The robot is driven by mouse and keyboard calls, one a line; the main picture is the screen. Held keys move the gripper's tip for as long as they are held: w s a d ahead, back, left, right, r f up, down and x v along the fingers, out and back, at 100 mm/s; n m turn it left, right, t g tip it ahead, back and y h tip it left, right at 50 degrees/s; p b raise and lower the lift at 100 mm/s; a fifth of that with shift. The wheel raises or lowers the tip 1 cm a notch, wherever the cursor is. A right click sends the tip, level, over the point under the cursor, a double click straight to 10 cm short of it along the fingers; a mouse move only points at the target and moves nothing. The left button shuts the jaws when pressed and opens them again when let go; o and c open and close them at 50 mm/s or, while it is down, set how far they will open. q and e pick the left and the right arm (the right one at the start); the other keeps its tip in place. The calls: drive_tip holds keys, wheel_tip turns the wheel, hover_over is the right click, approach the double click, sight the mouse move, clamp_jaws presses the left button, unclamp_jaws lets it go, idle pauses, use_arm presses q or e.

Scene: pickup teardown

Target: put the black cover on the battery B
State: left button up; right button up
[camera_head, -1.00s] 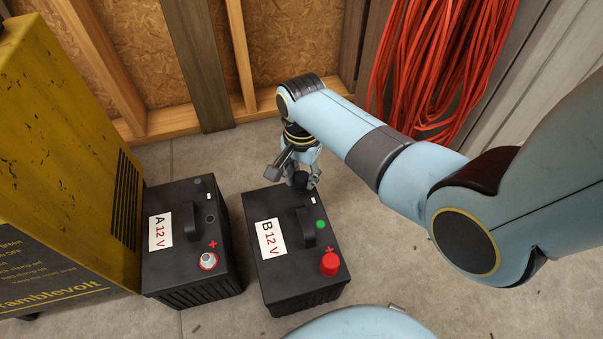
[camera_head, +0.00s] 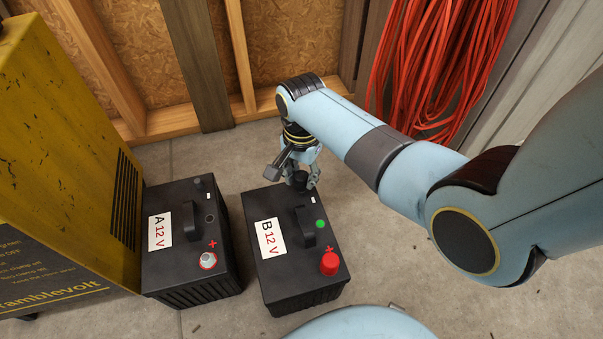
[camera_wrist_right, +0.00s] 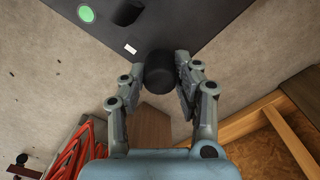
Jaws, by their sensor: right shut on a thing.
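Battery B (camera_head: 285,262) is a black box with a "B 12 V" label, a handle, a green dot and a red cap (camera_head: 329,264) on its plus post. My right gripper (camera_head: 301,181) is over its far end and is shut on the small black cover (camera_head: 300,180). In the right wrist view the cover (camera_wrist_right: 160,72) sits between the two fingers, at the battery's (camera_wrist_right: 190,22) corner. I cannot tell whether the cover touches the battery. My left gripper is not in view.
Battery A (camera_head: 180,270) stands left of battery B, with a narrow gap between them and a bare metal plus post (camera_head: 208,260). A yellow machine (camera_head: 65,150) stands at the far left. Red cable (camera_head: 440,70) hangs on the wall. The floor right of battery B is clear.

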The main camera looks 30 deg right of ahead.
sight(301, 175)
drive_tip(key=shift+f+b, duration=0.4)
drive_tip(key=shift+f, duration=0.45)
drive_tip(key=o, duration=1)
wheel_tip(301, 175, up, 12)
